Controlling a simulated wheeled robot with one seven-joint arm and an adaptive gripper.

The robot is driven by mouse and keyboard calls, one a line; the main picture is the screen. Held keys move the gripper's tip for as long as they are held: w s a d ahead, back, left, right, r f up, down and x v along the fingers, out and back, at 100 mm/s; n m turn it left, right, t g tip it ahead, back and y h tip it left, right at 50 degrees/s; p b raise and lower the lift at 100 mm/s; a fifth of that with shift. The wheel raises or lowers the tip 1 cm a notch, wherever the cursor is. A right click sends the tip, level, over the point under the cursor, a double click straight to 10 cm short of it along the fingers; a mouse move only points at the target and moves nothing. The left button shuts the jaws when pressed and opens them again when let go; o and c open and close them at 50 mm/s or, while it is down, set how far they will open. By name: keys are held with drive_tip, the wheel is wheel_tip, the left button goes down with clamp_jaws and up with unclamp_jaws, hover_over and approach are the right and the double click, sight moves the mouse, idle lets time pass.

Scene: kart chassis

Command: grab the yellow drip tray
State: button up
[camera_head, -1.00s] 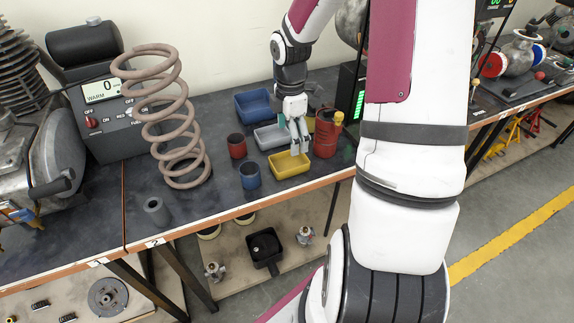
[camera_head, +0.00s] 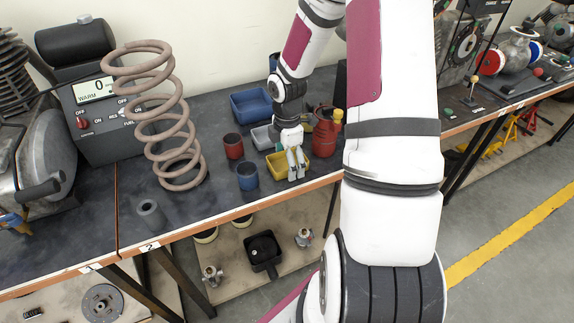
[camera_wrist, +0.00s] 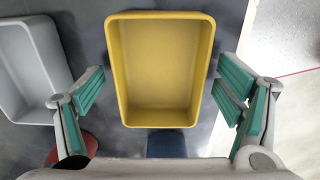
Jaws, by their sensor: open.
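The yellow drip tray (camera_head: 276,163) sits on the dark workbench near its front edge, partly hidden behind my gripper in the head view. In the wrist view the empty yellow tray (camera_wrist: 160,70) lies upright between the fingers, its open top facing the camera. My gripper (camera_head: 296,172) is open and empty. In the wrist view its teal-padded fingers (camera_wrist: 160,98) stand apart on the left and right sides of the tray, with gaps on both sides. I cannot tell how far above the bench the fingertips are.
A grey tray (camera_head: 261,138) and a blue tray (camera_head: 248,106) lie behind the yellow one. A red cup (camera_head: 233,147) and a blue cup (camera_head: 248,177) stand to its left. A red can (camera_head: 325,140) stands to the right. A large coil spring (camera_head: 165,130) stands further left.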

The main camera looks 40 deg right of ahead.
drive_tip(key=c, duration=1.3)
drive_tip(key=shift+o, duration=0.2)
drive_tip(key=shift+r, duration=0.15)
